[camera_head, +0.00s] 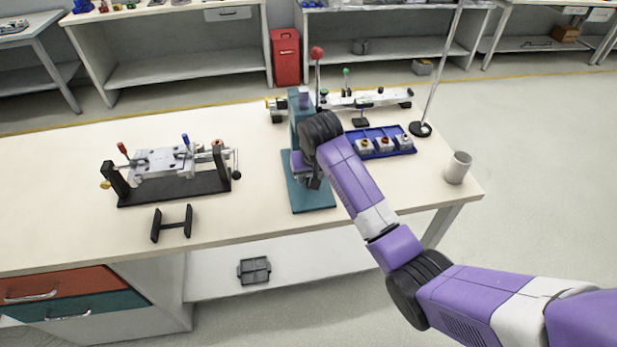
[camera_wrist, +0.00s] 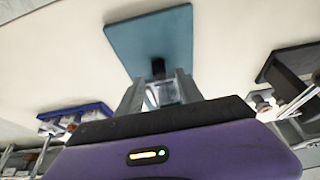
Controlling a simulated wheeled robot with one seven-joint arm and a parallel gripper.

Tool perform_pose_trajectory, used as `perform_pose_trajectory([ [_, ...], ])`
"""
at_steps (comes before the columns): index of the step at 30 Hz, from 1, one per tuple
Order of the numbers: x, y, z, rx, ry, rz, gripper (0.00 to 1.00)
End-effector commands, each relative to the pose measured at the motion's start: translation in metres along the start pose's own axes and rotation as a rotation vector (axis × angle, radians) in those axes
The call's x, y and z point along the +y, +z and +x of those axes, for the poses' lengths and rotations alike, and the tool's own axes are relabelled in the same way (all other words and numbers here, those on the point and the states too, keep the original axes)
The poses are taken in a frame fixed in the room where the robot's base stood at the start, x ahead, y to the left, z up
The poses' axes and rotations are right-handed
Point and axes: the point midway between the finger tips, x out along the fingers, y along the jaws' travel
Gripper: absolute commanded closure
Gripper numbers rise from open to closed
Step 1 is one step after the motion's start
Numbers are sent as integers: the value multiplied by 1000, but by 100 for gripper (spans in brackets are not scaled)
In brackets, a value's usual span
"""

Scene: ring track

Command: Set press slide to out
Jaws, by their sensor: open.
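The press has a teal base plate (camera_head: 313,198) and a teal column (camera_head: 294,112) on the middle of the table. A lever with a red knob (camera_head: 317,53) rises beside the column. My gripper (camera_head: 312,182) is low in front of the column, over the base plate, and my wrist hides much of the press. In the wrist view my gripper (camera_wrist: 160,88) has its two fingers apart. A pale block and a dark stub show between or just beyond them, with the teal plate (camera_wrist: 150,38) past them. I cannot tell whether the fingers touch anything, nor the slide's position.
A blue tray (camera_head: 380,154) with several small parts lies right of the press. A grey cup (camera_head: 457,168) stands near the right edge. A clamp fixture (camera_head: 172,187) and a black H-shaped piece (camera_head: 172,224) are at left. The table between the fixture and the press is clear.

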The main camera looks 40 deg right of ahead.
Motion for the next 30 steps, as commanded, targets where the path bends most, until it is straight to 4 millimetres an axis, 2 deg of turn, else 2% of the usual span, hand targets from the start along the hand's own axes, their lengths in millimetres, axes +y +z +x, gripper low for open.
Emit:
perform_pose_trajectory([
  [6,0,0,25,1,1,0,56],
  [17,0,0,31,2,0,1,56],
  [24,0,0,31,1,0,1,100],
  [30,0,0,31,1,0,0,100],
])
